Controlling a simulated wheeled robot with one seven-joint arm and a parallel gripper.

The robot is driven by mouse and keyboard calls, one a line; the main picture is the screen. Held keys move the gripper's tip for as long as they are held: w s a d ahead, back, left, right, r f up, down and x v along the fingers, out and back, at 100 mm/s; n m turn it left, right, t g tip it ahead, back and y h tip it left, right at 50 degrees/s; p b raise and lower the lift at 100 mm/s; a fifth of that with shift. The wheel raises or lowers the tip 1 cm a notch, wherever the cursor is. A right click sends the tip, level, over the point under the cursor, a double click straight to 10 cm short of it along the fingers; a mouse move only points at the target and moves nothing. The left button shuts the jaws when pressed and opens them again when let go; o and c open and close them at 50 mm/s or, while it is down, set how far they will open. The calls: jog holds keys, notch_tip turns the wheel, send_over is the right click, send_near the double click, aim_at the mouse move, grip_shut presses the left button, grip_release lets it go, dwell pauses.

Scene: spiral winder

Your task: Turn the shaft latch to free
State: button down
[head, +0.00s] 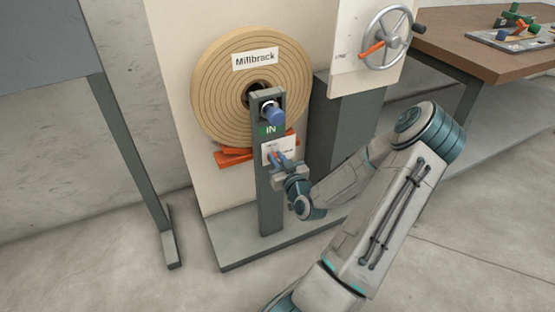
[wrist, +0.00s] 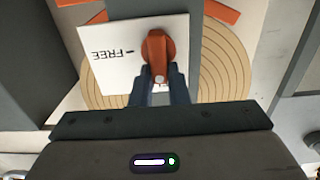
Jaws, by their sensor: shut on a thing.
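The shaft latch (wrist: 157,45) is an orange knob on a white label plate (wrist: 110,72), seen close up in the wrist view. The word FREE with a short dash shows upside down on the plate, to the left of the latch. The latch's tab points down in that view, toward my gripper (wrist: 159,77), not at the FREE mark. My gripper's two dark fingers are shut on this tab. In the head view my gripper (head: 279,158) is at the plate (head: 268,147) on the grey post (head: 269,205) and covers most of the latch.
A large tan roll (head: 215,95) labelled Millbrack hangs behind the post. A blue knob (head: 276,115) and a green IN sign (head: 270,130) sit above the plate. A handwheel (head: 388,38) is at upper right, by a workbench (head: 490,55). The floor at lower left is clear.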

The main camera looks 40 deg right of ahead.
jog(key=shift+m, duration=0.3)
jog(key=shift+s+d+f+m+p, duration=0.1)
jog(key=shift+d+f+m+p, duration=0.25)
jog(key=shift+m+p, duration=1.7)
jog(key=shift+s+d+f+m+p, duration=0.15)
jog(key=shift+f+m+p, duration=0.25)
jog(key=shift+m, duration=3.3)
jog(key=shift+d+f+m+p, duration=0.35)
jog(key=shift+m+p, duration=0.9)
jog(key=shift+m, duration=1.6)
jog(key=c, duration=1.4)
grip_release()
jog(key=shift+r, duration=0.1)
jog(key=shift+s, duration=0.1)
jog(key=p+v, duration=0.2)
jog(key=v, duration=1.1)
jog(key=shift+s, duration=0.35)
